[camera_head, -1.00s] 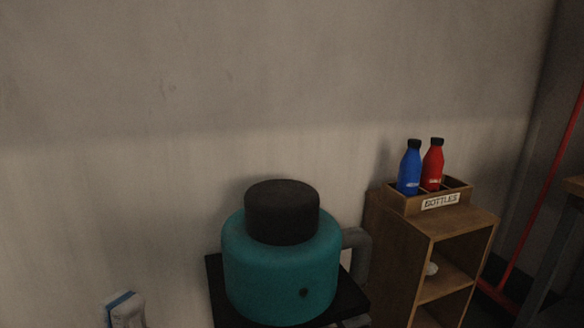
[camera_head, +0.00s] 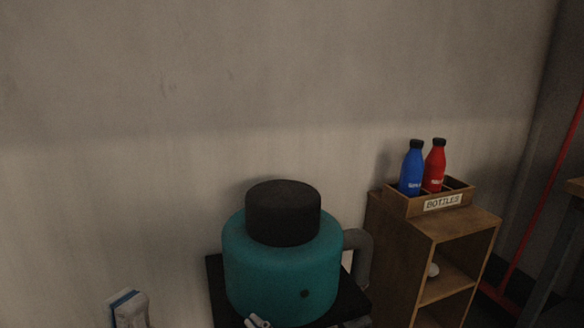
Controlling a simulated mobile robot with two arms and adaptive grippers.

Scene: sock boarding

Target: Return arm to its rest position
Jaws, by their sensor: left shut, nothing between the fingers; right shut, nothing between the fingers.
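What seem to be the fingertips of my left gripper (camera_head: 257,321) just show at the bottom edge, in front of the teal machine. They look shut and empty. A pale link with a blue band, which looks like part of my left arm, rises at the bottom left. The rest of that arm is below the picture. My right gripper cannot be made out.
A teal rounded machine (camera_head: 280,268) with a black top (camera_head: 283,212) stands on a black platform (camera_head: 352,301). Right of it is a wooden shelf (camera_head: 395,255) carrying a "BOTTLES" box (camera_head: 398,204) with blue (camera_head: 411,170) and red (camera_head: 434,168) bottles. A bare wall is behind.

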